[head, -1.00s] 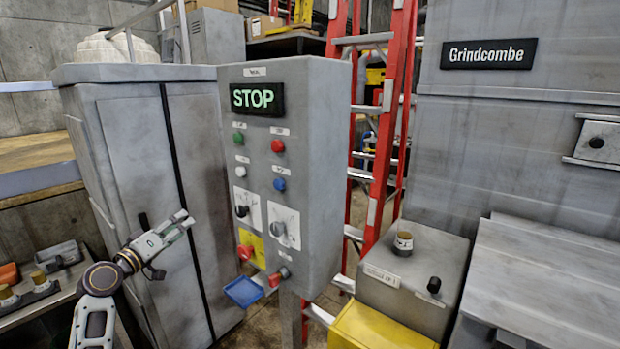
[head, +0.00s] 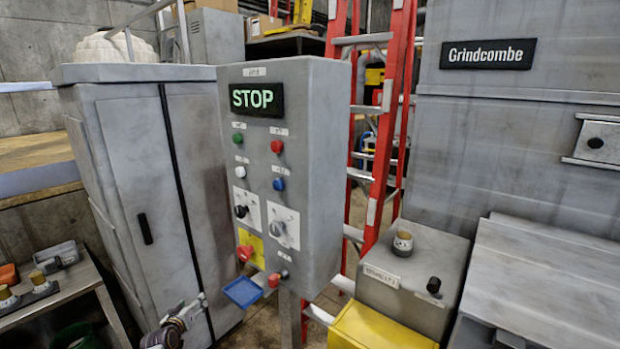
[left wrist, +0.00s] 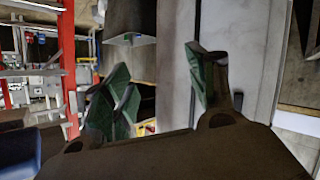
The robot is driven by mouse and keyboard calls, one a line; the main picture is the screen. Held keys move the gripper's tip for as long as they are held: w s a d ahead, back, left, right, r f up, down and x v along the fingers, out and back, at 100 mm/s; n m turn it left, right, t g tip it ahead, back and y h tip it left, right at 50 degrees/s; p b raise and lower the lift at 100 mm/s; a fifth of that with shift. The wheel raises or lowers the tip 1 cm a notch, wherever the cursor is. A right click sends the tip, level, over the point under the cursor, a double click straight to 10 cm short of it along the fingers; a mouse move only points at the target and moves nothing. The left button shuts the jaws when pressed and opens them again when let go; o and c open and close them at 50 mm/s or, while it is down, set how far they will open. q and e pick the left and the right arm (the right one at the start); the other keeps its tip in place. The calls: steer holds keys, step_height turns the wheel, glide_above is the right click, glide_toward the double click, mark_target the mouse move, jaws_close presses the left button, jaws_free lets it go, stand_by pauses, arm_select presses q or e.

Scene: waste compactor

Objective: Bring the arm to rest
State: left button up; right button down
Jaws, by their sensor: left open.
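My left gripper (head: 186,311) is low in the head view, at the bottom edge, in front of the lower part of the grey cabinet. Its two fingers show apart and empty in the left wrist view (left wrist: 160,92). Most of my left arm is out of the head view. My right gripper does not show in either view.
The grey control box (head: 318,180) with a lit STOP display (head: 257,99) stands right of my gripper. A blue tray (head: 243,292) juts from its lower front. The grey cabinet (head: 130,170) is behind my gripper. A bench (head: 75,284) with small parts stands at left.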

arm_select(q)
steer(key=s+d+f+m+g, duration=0.2)
steer(key=s+d+f, duration=0.1)
steer(key=s+f, duration=0.65)
steer(key=s+d+f+m+g, duration=0.15)
steer(key=s+f, duration=0.45)
steer(key=f, duration=0.7)
steer(key=s+d+f+m+g, duration=0.25)
steer(key=s+f, duration=0.55)
steer(key=f, duration=0.4)
steer(key=s+d+f+g, duration=0.2)
steer(key=s+f, duration=0.2)
steer(key=s, duration=1)
steer(key=s+d+f+g, duration=0.2)
steer(key=s+f, duration=0.3)
steer(key=s, duration=0.9)
steer(key=s+d+f+m+g+h, duration=0.1)
steer(key=s+d+f, duration=0.3)
steer(key=s, duration=1)
steer(key=shift+s+d+f+g, duration=0.15)
steer(key=shift+s+f+g, duration=0.1)
steer(key=shift+f+g, duration=0.4)
